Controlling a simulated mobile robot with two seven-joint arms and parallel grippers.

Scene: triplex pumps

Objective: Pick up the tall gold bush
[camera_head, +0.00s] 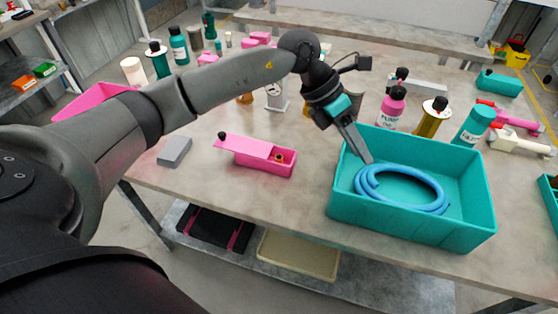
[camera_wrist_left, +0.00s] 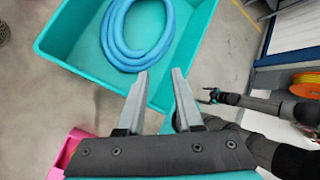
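A pink box (camera_head: 268,165) with a pink lid (camera_head: 245,146) slid or tilted partly across it stands on the table. A small gold-brown piece (camera_head: 279,157) shows in its open right end; I cannot tell whether it is the tall gold bush. My left gripper (camera_head: 366,158) points down over the left part of the teal bin, to the right of the pink box. In the left wrist view its fingers (camera_wrist_left: 159,76) are apart with nothing between them. A dark arm at the right there, seemingly mine, ends in a small gripper (camera_wrist_left: 210,96), too small to read.
The teal bin (camera_head: 400,228) holds a coiled blue hose (camera_head: 400,205). A grey block (camera_head: 174,151) lies left of the pink box. A gold bottle (camera_head: 431,118), a pink bottle (camera_head: 392,107) and a teal bottle (camera_head: 473,123) stand behind the bin. Bare table lies around the pink box.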

